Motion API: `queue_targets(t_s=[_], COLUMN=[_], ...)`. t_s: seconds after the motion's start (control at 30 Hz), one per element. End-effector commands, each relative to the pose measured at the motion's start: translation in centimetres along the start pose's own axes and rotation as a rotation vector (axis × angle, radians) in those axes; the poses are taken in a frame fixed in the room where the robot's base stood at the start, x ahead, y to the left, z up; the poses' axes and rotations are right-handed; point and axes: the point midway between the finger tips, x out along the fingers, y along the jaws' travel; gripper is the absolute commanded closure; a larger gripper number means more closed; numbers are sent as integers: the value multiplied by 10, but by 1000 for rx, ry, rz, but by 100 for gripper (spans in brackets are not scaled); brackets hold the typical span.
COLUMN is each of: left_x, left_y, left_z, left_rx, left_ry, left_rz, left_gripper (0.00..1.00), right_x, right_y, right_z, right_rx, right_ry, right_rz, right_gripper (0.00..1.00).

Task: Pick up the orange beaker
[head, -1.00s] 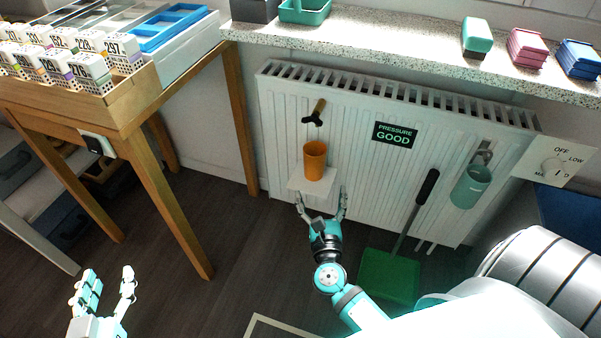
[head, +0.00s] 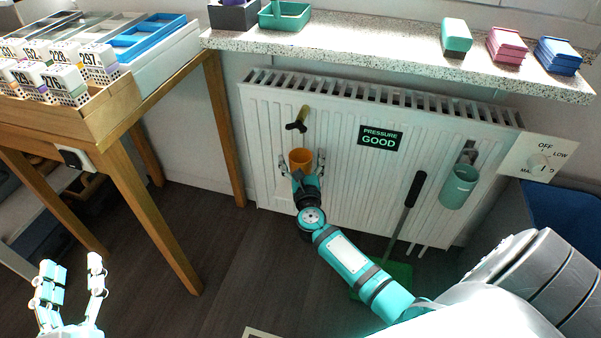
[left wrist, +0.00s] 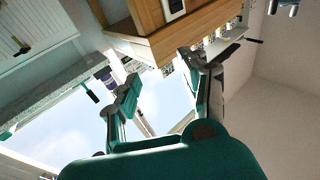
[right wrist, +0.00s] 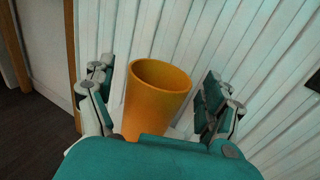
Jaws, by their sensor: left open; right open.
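The orange beaker (head: 301,158) stands upright in front of the white radiator, its lower part hidden behind my right gripper in the head view. My right gripper (head: 307,170) is open, with a finger on either side of the beaker. The right wrist view shows the orange beaker (right wrist: 157,95) between the open fingers of the right gripper (right wrist: 155,100), with gaps visible at both sides. My left gripper (head: 70,285) is open and empty at the lower left, far from the beaker. The left wrist view shows the left gripper (left wrist: 162,85) open and empty.
A valve handle (head: 299,122) sticks out of the radiator (head: 340,190) just above the beaker. A teal cup (head: 459,187) hangs on the radiator at the right. A green dustpan (head: 400,273) with a long handle stands below. A wooden table (head: 130,118) is at the left.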

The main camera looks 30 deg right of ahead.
Motion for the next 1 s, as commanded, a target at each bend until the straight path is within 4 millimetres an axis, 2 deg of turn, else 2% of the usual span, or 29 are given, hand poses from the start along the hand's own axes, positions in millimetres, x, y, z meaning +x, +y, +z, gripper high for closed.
queue_targets(t_s=[0.13,0.37,0.87,1.0], left_x=[0,0,0,0], left_y=[2,2,2,1], left_z=[-10,-12,-12,-12], left_rx=[-2,-2,-2,-2], left_ry=[64,71,69,69], left_rz=[3,4,3,3], left_gripper=[55,55,55,55], right_x=[12,13,12,12], right_y=[0,0,0,0], right_z=[-1,0,0,0], right_rx=[1,1,1,1], right_ry=[0,1,1,1], right_rz=[0,1,1,1], right_gripper=[13,13,78,78])
